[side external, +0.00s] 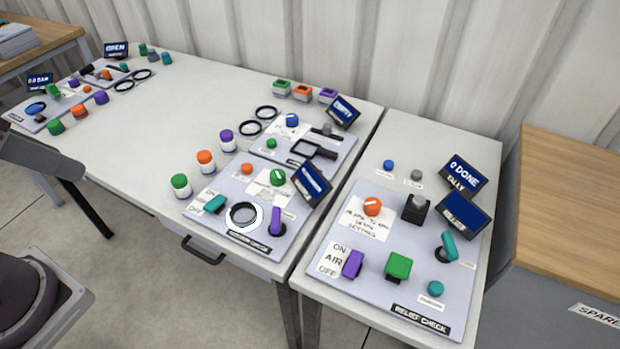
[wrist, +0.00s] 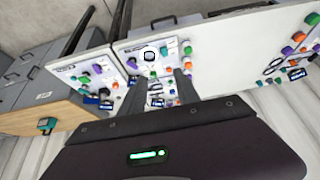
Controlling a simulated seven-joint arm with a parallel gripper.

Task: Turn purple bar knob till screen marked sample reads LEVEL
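In the side external view, a purple bar-shaped control (side external: 353,264) sits beside the AIR ON/OFF label on the right panel. An upright purple handle (side external: 276,221) stands on the middle panel, beside a black ring. I cannot tell which is the knob meant. I cannot read "sample" on any screen. The middle panel's tilted screen (side external: 312,184) has unclear text. The right panel's screen (side external: 464,214) seems to read RELIEF. My gripper (wrist: 160,78) shows in the wrist view with its two dark fingers apart, nothing between them, high over the panels. Its fingertips do not show in the side external view.
A screen reading 0 DONE, TALLY (side external: 462,174) stands behind the right panel. Orange (side external: 372,207), green (side external: 398,266) and teal (side external: 449,245) controls crowd that panel. Several capped jars (side external: 181,186) stand left of the middle panel. The white table (side external: 150,130) is clear at left centre.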

